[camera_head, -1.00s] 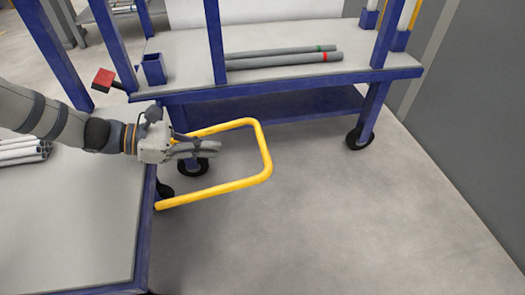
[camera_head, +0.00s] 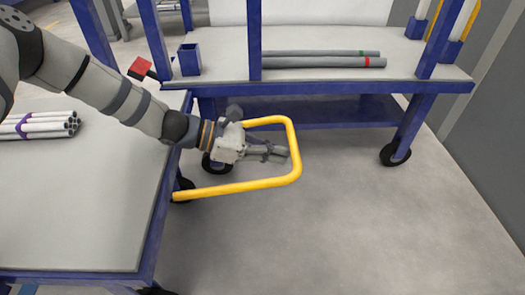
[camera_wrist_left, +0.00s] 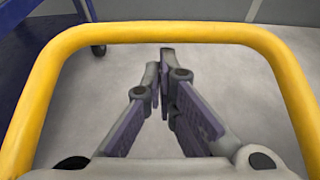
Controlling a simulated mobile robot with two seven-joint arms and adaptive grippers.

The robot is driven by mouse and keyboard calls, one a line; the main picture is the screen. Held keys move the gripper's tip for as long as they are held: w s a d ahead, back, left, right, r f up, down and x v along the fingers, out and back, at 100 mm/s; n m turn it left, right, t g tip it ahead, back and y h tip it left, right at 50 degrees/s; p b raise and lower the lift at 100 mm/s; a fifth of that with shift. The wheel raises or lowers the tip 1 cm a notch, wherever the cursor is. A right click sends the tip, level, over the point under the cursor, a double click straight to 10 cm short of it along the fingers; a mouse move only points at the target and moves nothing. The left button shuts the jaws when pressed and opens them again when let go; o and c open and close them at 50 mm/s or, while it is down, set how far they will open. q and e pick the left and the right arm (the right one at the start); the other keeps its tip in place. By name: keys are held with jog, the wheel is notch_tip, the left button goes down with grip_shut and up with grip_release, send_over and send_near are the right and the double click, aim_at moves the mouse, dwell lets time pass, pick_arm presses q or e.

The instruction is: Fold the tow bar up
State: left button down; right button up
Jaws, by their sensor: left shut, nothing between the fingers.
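The yellow U-shaped tow bar (camera_head: 240,189) sticks out low over the floor from the side of the left cart (camera_head: 95,215). Its far end is a rounded crosspiece, which also shows across the top of the left wrist view (camera_wrist_left: 170,33). My left gripper (camera_head: 284,154) lies within the outline of the loop, its fingertips close to the crosspiece. In the left wrist view the fingers (camera_wrist_left: 165,58) meet at the tips with nothing between them, and the bar frames them. I cannot tell their height relative to the bar or whether they touch it. My right gripper is not in view.
A blue-framed workbench (camera_head: 340,82) on wheels stands behind the bar, with grey pipes (camera_head: 320,62) and a blue holder (camera_head: 189,60) on it. A pipe bundle (camera_head: 45,125) lies on the left cart. The floor (camera_head: 350,230) right of the bar is clear.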

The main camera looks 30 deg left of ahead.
pick_arm(q)
jog(key=shift+w+d, duration=0.1)
jog(key=shift+d, duration=0.05)
jog(key=shift+r, duration=0.15)
jog(key=s+a+r+t+h, duration=0.2)
jog(key=a+r+h, duration=0.1)
jog(key=r, duration=0.4)
jog(key=s+a+r+t+h, duration=0.1)
jog(key=a+r+t+h, duration=0.1)
jog(key=r+h, duration=0.35)
jog(key=s+a+r+t+p, duration=0.1)
jog(key=s+a+r, duration=0.5)
jog(key=a, duration=0.5)
jog(key=shift+s+a+r+t, duration=0.15)
jog(key=shift+s+r+t, duration=0.2)
jog(key=shift+s, duration=0.65)
